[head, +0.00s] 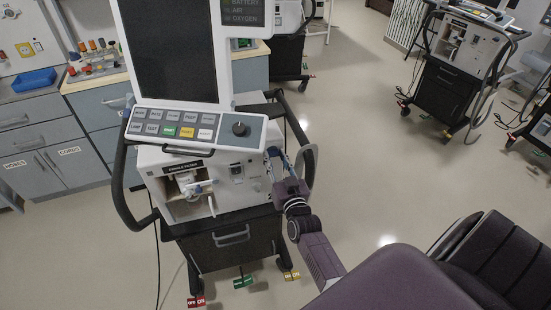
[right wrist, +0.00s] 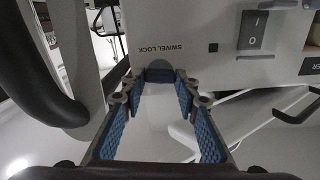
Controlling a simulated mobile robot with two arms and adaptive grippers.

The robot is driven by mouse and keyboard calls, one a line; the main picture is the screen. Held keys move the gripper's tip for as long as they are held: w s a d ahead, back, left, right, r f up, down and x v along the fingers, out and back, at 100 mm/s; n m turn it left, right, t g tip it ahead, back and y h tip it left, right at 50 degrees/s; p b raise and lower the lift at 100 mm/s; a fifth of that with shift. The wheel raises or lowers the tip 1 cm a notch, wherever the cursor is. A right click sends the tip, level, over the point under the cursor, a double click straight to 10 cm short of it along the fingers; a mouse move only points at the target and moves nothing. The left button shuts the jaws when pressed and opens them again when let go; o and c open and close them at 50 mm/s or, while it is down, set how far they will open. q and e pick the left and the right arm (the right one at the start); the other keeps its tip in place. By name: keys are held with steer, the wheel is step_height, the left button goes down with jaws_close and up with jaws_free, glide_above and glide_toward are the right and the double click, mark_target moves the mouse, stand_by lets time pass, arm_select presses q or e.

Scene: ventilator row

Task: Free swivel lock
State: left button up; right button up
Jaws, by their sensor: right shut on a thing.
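The ventilator (head: 205,170) stands in the middle of the head view, with a screen, a button panel and a dial. In the right wrist view the words SWIVEL LOCK show upside down on its white side panel (right wrist: 215,62). Right by the words is a dark, rounded swivel lock knob (right wrist: 159,74). My right gripper (right wrist: 158,88) has its blue-padded fingers on either side of this knob and is shut on it. In the head view the right gripper (head: 277,164) reaches the ventilator's right side and hides the knob. My left gripper is not in view.
A dark rail (right wrist: 45,75) and a curved handle (head: 307,165) are close to the right gripper. A rocker switch (right wrist: 253,30) is on the same panel. Coloured pedals (head: 243,282) are at the base.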

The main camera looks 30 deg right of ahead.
steer(key=m, duration=0.8)
steer(key=shift+f+b, duration=0.1)
steer(key=shift+b, duration=0.2)
steer(key=m+b, duration=0.1)
steer(key=m, duration=0.3)
steer(key=shift+f+m+b, duration=0.1)
steer(key=shift+m+b, duration=0.35)
steer(key=shift+m, duration=1.75)
steer(key=o, duration=1.1)
steer(key=shift+d, duration=0.1)
steer(key=shift+o, duration=0.2)
steer(key=shift+s, duration=0.15)
steer(key=v, duration=1.2)
